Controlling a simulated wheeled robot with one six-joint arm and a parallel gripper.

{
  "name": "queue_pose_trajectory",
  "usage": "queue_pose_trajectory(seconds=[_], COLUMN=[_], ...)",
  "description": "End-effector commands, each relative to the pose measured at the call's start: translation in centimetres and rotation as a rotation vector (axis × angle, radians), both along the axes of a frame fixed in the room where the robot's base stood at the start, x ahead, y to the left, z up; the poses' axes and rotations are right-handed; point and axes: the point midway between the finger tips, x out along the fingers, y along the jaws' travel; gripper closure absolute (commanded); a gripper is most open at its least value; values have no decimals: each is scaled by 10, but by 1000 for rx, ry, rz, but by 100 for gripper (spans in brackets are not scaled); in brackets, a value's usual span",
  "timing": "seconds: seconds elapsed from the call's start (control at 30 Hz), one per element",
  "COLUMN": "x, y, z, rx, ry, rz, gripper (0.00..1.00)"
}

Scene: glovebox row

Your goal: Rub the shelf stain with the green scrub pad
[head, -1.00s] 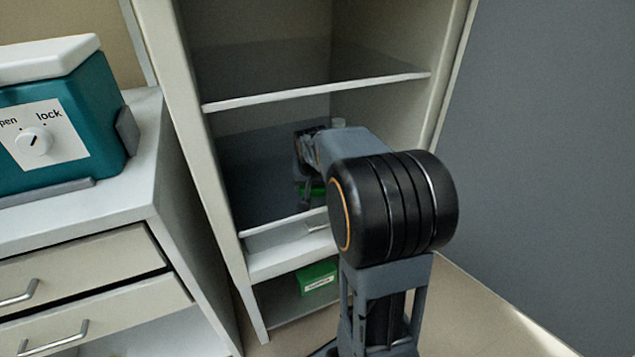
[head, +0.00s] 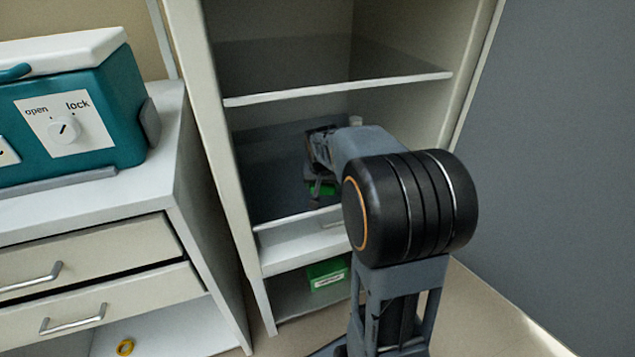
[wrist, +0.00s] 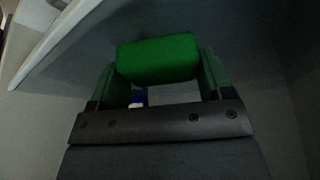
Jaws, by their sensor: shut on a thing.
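My gripper (head: 320,178) is inside the open cabinet, over the middle shelf (head: 280,180), with the arm reaching in from the right. It is shut on the green scrub pad (wrist: 158,58), which fills the space between the two fingers in the wrist view. In the head view only a small green part of the pad (head: 322,189) shows below the gripper, close to the shelf. I cannot tell if the pad touches the shelf. No stain can be made out; the shelf is dark and my arm hides part of it.
An upper shelf (head: 340,90) lies above my gripper. A green box (head: 327,274) sits low in the cabinet. A small blue and white thing (wrist: 138,98) shows past the pad. A teal case (head: 70,115) stands on the drawer unit at left; a yellow ring (head: 125,347) lies below.

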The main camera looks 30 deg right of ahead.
Motion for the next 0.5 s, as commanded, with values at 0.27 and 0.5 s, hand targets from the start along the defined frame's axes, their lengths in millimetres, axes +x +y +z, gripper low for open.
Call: queue_pose_trajectory(seconds=[0.27, 0.5], x=[-4, -7], y=[-16, -31], z=[-5, -5], rx=[-1, -2], ry=[11, 15], rz=[-2, -5], gripper=[45, 48])
